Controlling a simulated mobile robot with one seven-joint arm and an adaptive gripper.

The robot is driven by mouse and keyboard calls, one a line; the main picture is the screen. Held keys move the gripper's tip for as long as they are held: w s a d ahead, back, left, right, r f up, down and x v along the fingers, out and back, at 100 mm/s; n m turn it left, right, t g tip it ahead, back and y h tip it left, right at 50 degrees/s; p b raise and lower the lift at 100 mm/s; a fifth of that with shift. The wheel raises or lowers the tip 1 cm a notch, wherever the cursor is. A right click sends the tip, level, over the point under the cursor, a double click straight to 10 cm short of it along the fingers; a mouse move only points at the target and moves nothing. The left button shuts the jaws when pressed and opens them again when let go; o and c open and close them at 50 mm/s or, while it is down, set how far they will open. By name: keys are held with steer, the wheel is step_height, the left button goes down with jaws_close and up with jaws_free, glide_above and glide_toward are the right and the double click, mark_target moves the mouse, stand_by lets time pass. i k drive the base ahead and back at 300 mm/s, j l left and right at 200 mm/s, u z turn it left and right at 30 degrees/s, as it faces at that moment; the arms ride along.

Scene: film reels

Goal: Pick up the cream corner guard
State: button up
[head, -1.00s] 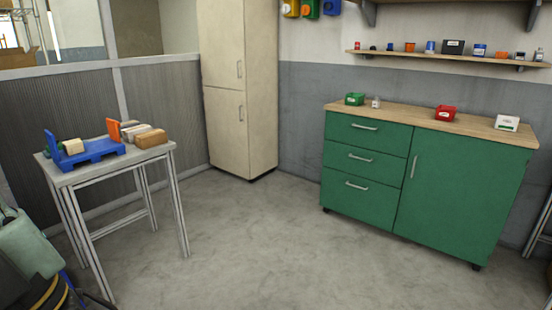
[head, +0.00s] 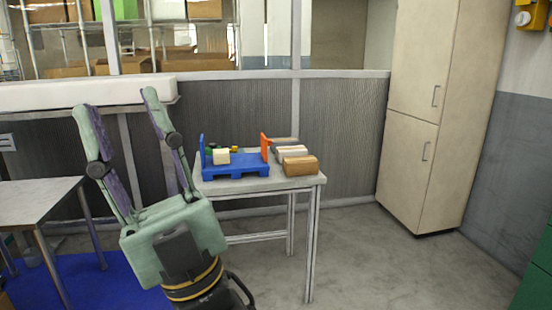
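A small cream block-like piece (head: 221,156), which looks like the cream corner guard, sits on the blue pallet-shaped stand (head: 238,172) on the small grey table (head: 262,183). Its exact shape is too small to tell. Dark, green and yellow small items show behind it. My gripper (head: 116,101) is left of the table, nearer to the camera, with its two green and purple fingers pointing up and spread apart. It is open and empty, clear of the cream piece.
An orange upright plate (head: 265,147) stands at the pallet's right end. Tan and brown blocks (head: 299,165) lie right of it. Another table (head: 40,190) is at the left. A tall beige cabinet (head: 425,120) stands right; floor before it is clear.

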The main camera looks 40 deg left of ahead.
mark_target(222, 156)
steer(key=i+u, duration=0.25)
steer(key=i, duration=0.45)
steer(key=i+l+u, duration=0.15)
steer(key=i+u, duration=0.15)
steer(key=i, duration=0.35)
steer(key=i+u, duration=0.25)
steer(key=u, duration=0.15)
steer(key=i+u, duration=0.3)
steer(key=u, duration=0.15)
steer(key=i+l+u, duration=0.1)
steer(key=i+u, duration=0.15)
steer(key=u, duration=0.15)
steer(key=i+u, duration=0.2)
steer(key=u, duration=0.15)
steer(key=i+l+u, duration=0.1)
steer(key=i+u, duration=0.25)
steer(key=i+l+u, duration=0.1)
steer(key=u, duration=0.2)
